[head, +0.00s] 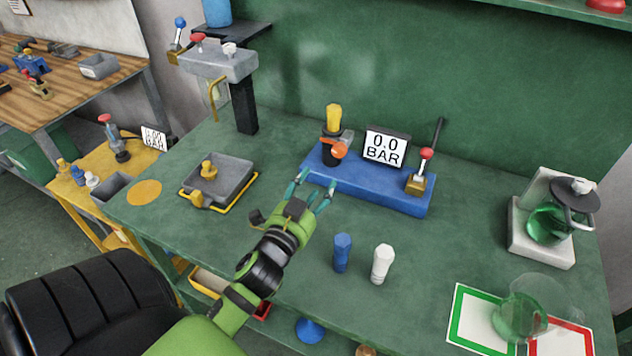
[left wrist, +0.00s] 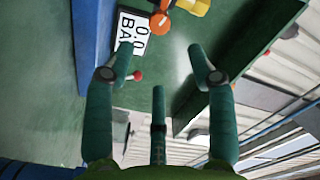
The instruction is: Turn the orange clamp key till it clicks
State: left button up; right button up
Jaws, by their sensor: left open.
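The orange clamp key (head: 340,150) sits at the front of a dark clamp on the left part of a blue base (head: 375,187). A yellow plug-like piece (head: 334,117) stands upright in that clamp. My left gripper (head: 317,184) is open and empty, its fingers pointing at the base from the front, below and apart from the key. In the left wrist view, the orange key (left wrist: 160,22) shows near the top, beyond the open fingertips (left wrist: 160,60). My right gripper is not in view.
A display (head: 386,147) reads 0.0 BAR beside the clamp. A red-knobbed lever (head: 426,153) stands at the base's right end. Blue (head: 342,252) and white (head: 382,263) pieces stand in front.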

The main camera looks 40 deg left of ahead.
aim_at(338, 152)
pick_arm(q)
jog(key=w+a+n+p, duration=0.1)
jog(key=w+n, duration=0.2)
jog(key=w+n+p, duration=0.2)
jog(key=w+n, duration=0.1)
jog(key=w, duration=0.1)
jog(key=w+a+n+p, duration=0.1)
jog(key=w+n+p, duration=0.1)
jog(key=w+n, duration=0.2)
jog(key=shift+a+r, duration=0.15)
jog(key=shift+a, duration=0.15)
grip_shut()
